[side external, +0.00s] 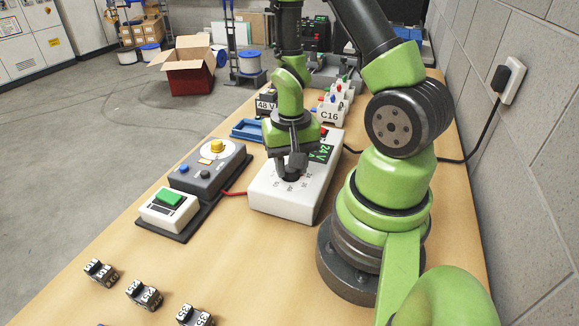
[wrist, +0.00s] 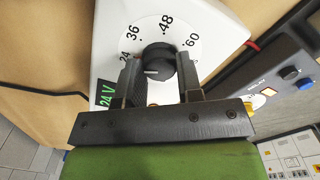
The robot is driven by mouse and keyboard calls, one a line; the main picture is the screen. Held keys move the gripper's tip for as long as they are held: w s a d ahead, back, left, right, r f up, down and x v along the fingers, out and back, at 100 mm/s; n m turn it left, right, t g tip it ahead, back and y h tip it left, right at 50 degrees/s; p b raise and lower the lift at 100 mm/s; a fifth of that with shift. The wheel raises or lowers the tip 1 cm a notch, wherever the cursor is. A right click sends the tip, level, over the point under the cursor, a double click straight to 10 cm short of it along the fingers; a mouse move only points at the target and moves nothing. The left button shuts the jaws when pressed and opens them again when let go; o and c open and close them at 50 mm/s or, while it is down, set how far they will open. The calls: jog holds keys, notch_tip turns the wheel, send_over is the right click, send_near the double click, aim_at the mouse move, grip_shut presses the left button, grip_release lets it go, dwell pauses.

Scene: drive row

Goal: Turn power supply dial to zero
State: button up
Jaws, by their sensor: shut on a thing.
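The power supply (side external: 270,200) is a white box on the bench, with a green display (side external: 322,153) reading 24 V. In the wrist view, its black dial (wrist: 159,54) sits on a white scale marked 24, 36, 48 and 60. A pale line on the dial lies toward its left side, near the 24 side. My gripper (side external: 291,168) points down over the box. In the wrist view, its two dark fingers (wrist: 160,72) stand on either side of the dial and are shut on it. The lower part of the scale is hidden behind my gripper, so no zero mark shows.
A grey control box (side external: 208,170) with a yellow knob and a white box with a green button (side external: 168,206) stand left of the supply. Several small dark blocks (side external: 145,295) lie at the front. A blue tray (side external: 247,130) and the C16 parts (side external: 333,112) are behind.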

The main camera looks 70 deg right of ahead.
jog(key=n, duration=1.3)
jog(key=shift+n, duration=0.3)
jog(key=o, duration=1.5)
jog(key=shift+r, duration=3.55)
jog(key=r+n, duration=0.1)
jog(key=n, duration=0.2)
jog(key=shift+r, duration=0.4)
jog(key=shift+f, duration=2.9)
